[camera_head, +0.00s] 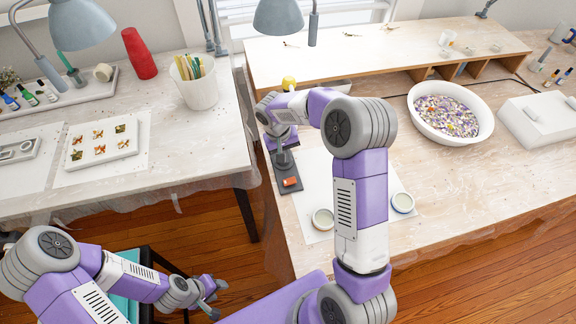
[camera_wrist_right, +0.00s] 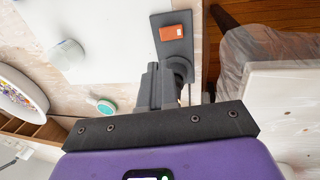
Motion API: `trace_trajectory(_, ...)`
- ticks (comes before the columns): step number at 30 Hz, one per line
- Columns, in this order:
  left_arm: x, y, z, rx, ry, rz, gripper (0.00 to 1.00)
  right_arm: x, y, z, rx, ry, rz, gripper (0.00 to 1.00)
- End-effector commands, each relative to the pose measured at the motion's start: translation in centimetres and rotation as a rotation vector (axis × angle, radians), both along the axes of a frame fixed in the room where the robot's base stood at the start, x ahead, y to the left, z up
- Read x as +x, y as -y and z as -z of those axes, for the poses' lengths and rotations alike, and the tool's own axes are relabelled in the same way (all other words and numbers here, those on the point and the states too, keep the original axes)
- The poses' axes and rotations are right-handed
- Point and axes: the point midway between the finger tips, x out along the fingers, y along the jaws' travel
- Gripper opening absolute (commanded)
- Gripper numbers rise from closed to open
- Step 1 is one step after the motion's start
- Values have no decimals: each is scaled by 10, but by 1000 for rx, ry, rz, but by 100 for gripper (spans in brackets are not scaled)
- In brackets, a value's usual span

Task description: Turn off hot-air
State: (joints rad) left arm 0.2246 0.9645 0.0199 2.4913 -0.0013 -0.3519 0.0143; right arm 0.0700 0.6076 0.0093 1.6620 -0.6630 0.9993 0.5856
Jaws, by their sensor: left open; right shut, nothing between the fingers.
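A dark flat base (camera_head: 285,172) with an orange-red switch block (camera_head: 290,182) sits at the left edge of the right-hand table. I take it for the hot-air unit. In the right wrist view, the base (camera_wrist_right: 172,48) and its orange block (camera_wrist_right: 172,31) lie beyond my fingers. My right gripper (camera_head: 282,157) is shut and empty over the back part of the base, a little away from the block. Its fingers (camera_wrist_right: 154,72) hide part of the base; contact cannot be told. My left gripper (camera_head: 212,291) is open and empty, low beside the table.
A white sheet (camera_head: 318,180) with a round tin (camera_head: 323,219) and another tin (camera_head: 402,202) lies right of the base. A white bowl of coloured chips (camera_head: 450,112) stands farther right. The left table (camera_head: 215,150) is across a floor gap.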

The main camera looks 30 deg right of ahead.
Motion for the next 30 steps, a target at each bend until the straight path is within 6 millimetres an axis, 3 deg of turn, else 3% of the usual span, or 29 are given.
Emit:
trace_trajectory(11, 0, 0, 1, 0, 1, 0, 43, -1, 1, 7, 1, -3, 1, 0)
trace_trajectory(30, 0, 0, 18, 0, 1, 0, 43, -6, 22, 123, 2, -3, 0, 0)
